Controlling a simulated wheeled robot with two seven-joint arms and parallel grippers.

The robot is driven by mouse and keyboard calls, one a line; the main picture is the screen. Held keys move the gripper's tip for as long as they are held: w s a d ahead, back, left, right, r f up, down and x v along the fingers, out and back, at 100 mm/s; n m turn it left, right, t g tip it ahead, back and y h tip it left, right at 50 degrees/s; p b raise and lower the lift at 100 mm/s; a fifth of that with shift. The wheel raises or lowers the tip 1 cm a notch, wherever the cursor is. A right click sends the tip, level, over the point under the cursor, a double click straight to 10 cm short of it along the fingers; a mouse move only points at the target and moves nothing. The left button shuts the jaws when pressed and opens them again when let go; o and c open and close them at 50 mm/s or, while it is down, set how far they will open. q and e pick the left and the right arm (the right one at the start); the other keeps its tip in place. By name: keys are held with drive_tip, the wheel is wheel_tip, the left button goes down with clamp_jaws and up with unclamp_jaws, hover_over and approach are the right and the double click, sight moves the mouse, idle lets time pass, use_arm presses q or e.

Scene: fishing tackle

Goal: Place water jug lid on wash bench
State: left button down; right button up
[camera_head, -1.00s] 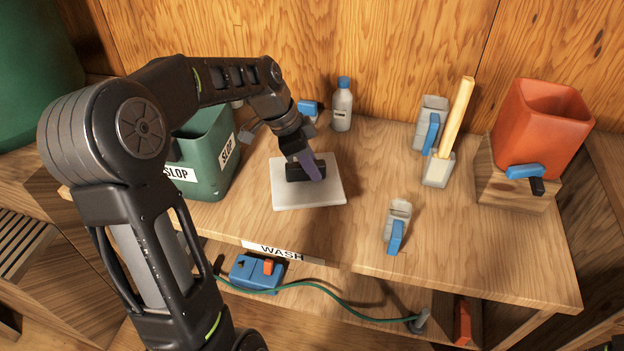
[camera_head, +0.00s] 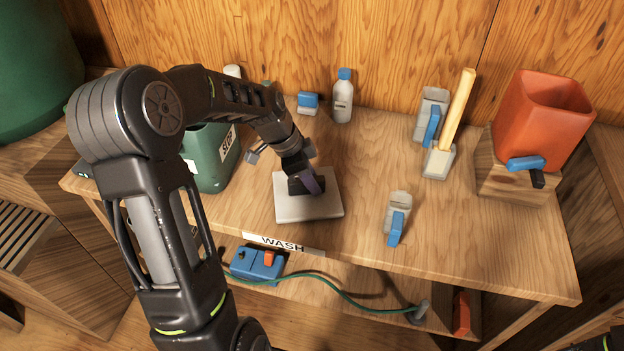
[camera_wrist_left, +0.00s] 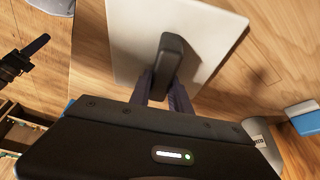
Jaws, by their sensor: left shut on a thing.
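The water jug lid is a pale square plate (camera_head: 325,208) with a black bar handle (camera_wrist_left: 168,60). My left gripper (camera_head: 305,186) is shut on this handle from above; its two fingers (camera_wrist_left: 165,92) flank it in the left wrist view. The lid is flat over the wash bench (camera_head: 350,160), at its left part, just behind the WASH label (camera_head: 283,244). I cannot tell for sure whether its underside touches the wood.
A green SLOP container (camera_head: 215,165) stands left of the lid, partly behind my arm. A bottle with a blue cap (camera_head: 343,100) and a blue-grey item (camera_head: 308,103) are behind. A grey-blue clip (camera_head: 397,215), brush (camera_head: 440,160) and orange bin (camera_head: 540,120) are right.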

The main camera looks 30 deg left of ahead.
use_arm(q)
drive_tip(key=shift+f, duration=0.15)
drive_tip(key=c, duration=1.2)
unclamp_jaws()
drive_tip(key=shift+r, duration=0.3)
drive_tip(key=v, duration=1.2)
